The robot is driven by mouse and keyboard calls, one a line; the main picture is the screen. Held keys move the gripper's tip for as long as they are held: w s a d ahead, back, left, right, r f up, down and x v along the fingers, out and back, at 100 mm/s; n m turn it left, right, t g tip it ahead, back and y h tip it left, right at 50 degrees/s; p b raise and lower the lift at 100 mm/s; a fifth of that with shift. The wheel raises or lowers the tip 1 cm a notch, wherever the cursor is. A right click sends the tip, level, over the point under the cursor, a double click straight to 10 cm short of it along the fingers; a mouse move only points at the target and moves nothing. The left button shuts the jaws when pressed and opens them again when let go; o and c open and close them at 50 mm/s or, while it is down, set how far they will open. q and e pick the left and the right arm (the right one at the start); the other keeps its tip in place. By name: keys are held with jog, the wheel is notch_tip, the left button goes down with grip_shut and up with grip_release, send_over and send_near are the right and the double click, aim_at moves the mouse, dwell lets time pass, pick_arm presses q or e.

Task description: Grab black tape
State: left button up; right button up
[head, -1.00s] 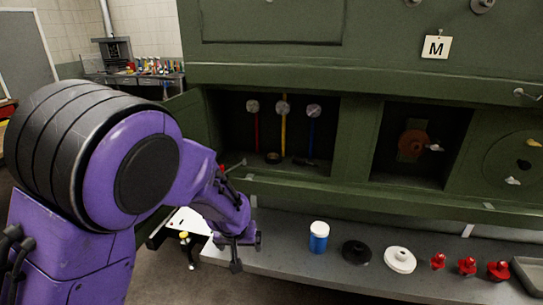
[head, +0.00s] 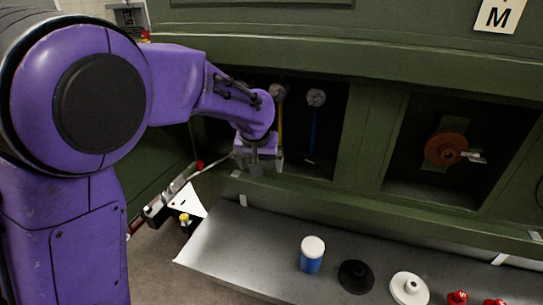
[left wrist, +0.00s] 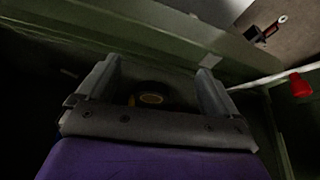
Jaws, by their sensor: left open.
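The black tape is a dark roll (left wrist: 151,98) with a yellowish inner ring, seen in the left wrist view. It lies on the floor of the dark open bay (head: 318,160) in the green panel. My left gripper (head: 264,162) is at that bay in the head view and hides the roll there. In the left wrist view the left gripper (left wrist: 156,80) is open, and the roll shows between its two fingers, close to the gripper's base in the picture. I cannot tell whether they touch. My right gripper is not in view.
A yellow rod (head: 280,125) and a blue rod (head: 314,130) hang in the bay. The bay's front lip (head: 310,182) runs below. On the grey shelf (head: 240,240) stand a blue jar (head: 312,257), a black disc (head: 356,277), a white disc (head: 409,288) and red parts (head: 457,298).

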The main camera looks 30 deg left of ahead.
pick_arm(q)
jog(key=w+a+p, duration=0.1)
jog(key=w, duration=0.1)
jog(key=w+a, duration=0.1)
jog(key=w, duration=0.1)
jog(key=w+a+p, duration=0.1)
jog(key=w, duration=0.1)
jog(key=shift+w+r+p, duration=0.25)
jog(key=shift+w+p, duration=0.05)
jog(key=shift+w, duration=0.05)
jog(key=shift+w+a+f+p, duration=0.3)
jog(key=shift+w+f+p, duration=0.25)
jog(key=shift+f, duration=0.2)
jog(key=c, duration=1.1)
